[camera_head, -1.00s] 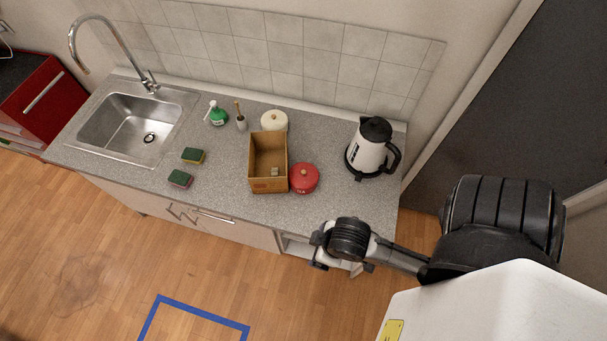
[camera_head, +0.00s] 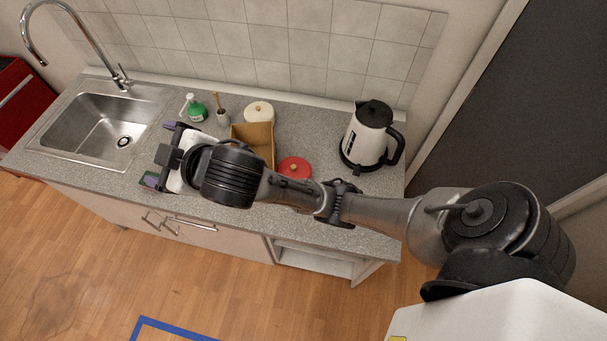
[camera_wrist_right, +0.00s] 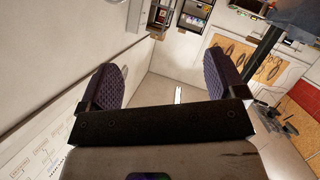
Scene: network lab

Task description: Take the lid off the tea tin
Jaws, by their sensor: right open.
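The red tea tin (camera_head: 294,167) stands on the grey counter with its round red lid and pale knob on top. My right arm passes in front of it and hides its lower body. My right gripper (camera_head: 158,154) is open and empty, well to the left of the tin, over the counter near the sink. In the right wrist view its two purple-padded fingers (camera_wrist_right: 165,85) are spread apart, and the tin is not in that view. My left gripper is not in view.
A wooden box (camera_head: 258,137) stands just left of the tin, partly hidden by my arm. A cream lidded pot (camera_head: 258,113), a green bottle (camera_head: 195,108) and a brush holder (camera_head: 222,118) stand behind. A kettle (camera_head: 368,135) is at the right. The sink (camera_head: 90,128) is at the left.

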